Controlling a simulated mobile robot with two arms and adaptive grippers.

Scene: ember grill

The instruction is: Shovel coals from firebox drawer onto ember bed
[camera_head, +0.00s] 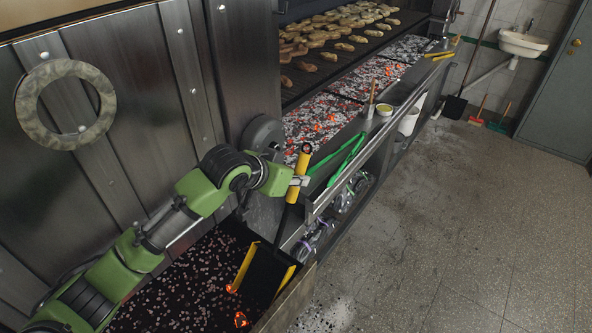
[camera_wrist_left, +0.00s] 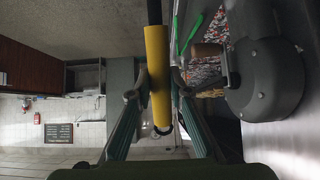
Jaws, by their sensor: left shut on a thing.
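My left gripper (camera_head: 299,181) is shut on the yellow handle (camera_head: 303,164) of the shovel, which stands steeply tilted over the firebox drawer. In the left wrist view the yellow handle (camera_wrist_left: 159,105) passes between both fingers of my gripper (camera_wrist_left: 158,82). The dark shaft (camera_head: 285,218) runs down toward a black pan with yellow side edges (camera_head: 243,266) in the drawer; their joint is unclear. The drawer (camera_head: 292,302) holds many small dark coals (camera_head: 185,285), with a few glowing orange beside the pan. The ember bed (camera_head: 312,118) of ash and glowing coals lies beneath the grill. My right gripper is not visible.
Food covers the grate (camera_head: 330,45). A round metal housing (camera_head: 262,137) is close behind my gripper. The floor at right is clear.

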